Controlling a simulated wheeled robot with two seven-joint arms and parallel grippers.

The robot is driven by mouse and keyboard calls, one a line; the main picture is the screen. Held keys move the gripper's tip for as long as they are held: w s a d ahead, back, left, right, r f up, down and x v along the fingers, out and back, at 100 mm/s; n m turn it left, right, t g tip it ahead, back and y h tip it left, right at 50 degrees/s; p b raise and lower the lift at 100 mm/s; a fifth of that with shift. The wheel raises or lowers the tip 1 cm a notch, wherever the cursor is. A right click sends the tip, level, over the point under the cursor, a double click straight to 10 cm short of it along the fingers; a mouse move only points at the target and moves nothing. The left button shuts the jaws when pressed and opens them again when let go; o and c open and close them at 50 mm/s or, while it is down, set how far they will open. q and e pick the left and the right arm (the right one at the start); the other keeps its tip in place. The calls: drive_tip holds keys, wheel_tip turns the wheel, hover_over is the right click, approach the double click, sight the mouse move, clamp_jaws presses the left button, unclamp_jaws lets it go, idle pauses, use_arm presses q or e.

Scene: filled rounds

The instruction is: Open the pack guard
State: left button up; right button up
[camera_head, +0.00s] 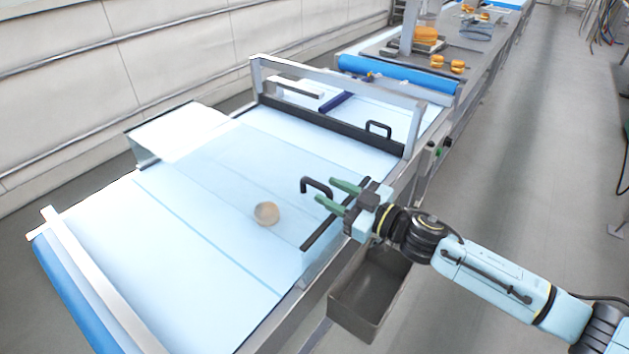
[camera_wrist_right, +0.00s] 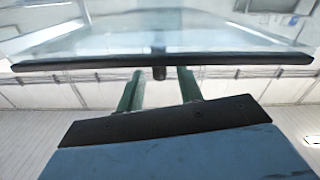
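The pack guard is a clear panel over the pale blue belt, with a dark edge bar (camera_head: 321,231) on its near right side. The panel looks lowered. A black bracket-shaped handle (camera_head: 318,183) stands at that bar. My right gripper (camera_head: 326,190) has its green fingers apart at the handle. In the right wrist view the dark bar (camera_wrist_right: 240,58) runs across the picture, and a dark stub of the handle (camera_wrist_right: 159,72) shows between the two finger tips. Contact cannot be told. My left gripper is in neither view.
A round bun-like item (camera_head: 266,213) shows on the belt through the clear panel. A grey bin (camera_head: 369,292) hangs below the belt's right side. A second guard bar with a black handle (camera_head: 378,127) stands farther back.

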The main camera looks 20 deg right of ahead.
drive_tip(key=x, duration=0.5)
clamp_jaws()
idle(0.3)
